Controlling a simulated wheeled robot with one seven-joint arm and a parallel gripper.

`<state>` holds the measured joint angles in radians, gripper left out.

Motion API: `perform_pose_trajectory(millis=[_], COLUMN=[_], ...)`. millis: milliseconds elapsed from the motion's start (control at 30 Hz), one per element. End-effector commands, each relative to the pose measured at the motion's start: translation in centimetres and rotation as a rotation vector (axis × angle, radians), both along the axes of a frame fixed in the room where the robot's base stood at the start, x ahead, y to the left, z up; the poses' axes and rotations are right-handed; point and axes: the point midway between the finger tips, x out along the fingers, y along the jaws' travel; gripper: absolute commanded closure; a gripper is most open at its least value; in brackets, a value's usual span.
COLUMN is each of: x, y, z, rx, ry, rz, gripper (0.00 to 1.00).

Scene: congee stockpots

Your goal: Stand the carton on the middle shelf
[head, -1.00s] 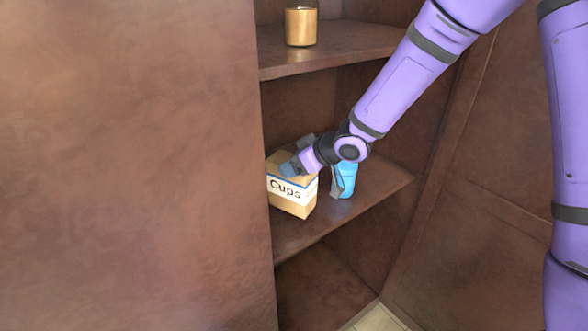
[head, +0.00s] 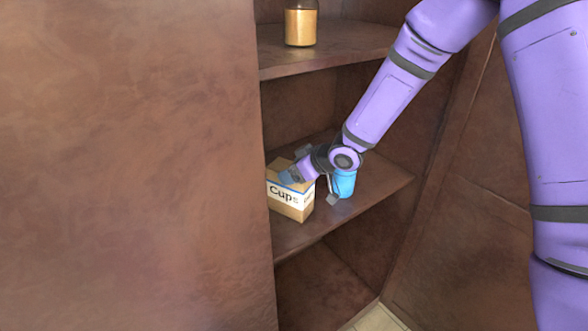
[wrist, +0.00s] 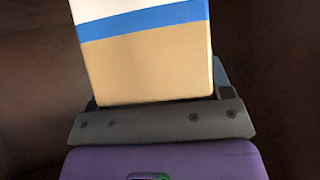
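The carton (head: 290,204) is a tan box with a white band, a blue stripe and the word "Cups". It is upright at the left of the middle shelf (head: 345,213), close to the cabinet's left side. My gripper (head: 296,166) reaches it from the right and is shut on its upper part, one finger on the near side and one behind. In the wrist view the carton (wrist: 150,70) fills the space in front of the palm. The fingertips are mostly hidden there. I cannot tell whether the carton's base touches the shelf.
A blue container (head: 345,183) stands on the middle shelf just right of the carton, partly behind my gripper. A jar with amber contents (head: 300,27) stands on the upper shelf (head: 340,50). A large brown panel (head: 140,170) borders the left. The shelf's right part is clear.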

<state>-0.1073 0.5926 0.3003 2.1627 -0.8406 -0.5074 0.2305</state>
Motion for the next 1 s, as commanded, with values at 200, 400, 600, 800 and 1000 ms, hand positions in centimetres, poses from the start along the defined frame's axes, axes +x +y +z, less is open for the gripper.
perform_pose_trajectory(millis=[200, 400, 600, 800, 1000], x=[0.0, 0.0, -0.8, -2.5, -4.1], y=[0.0, 0.0, -1.4, -4.2, -6.4], z=[0.0, 0.2, 1.6, 4.0, 6.1], rx=[0.0, -0.001, 0.0, -0.002, -0.002], ry=[-0.001, -0.001, -0.002, -0.003, -0.003], rz=[0.001, 0.001, -0.002, -0.003, -0.002], gripper=[0.05, 0.05, 0.05, 0.05, 0.05])
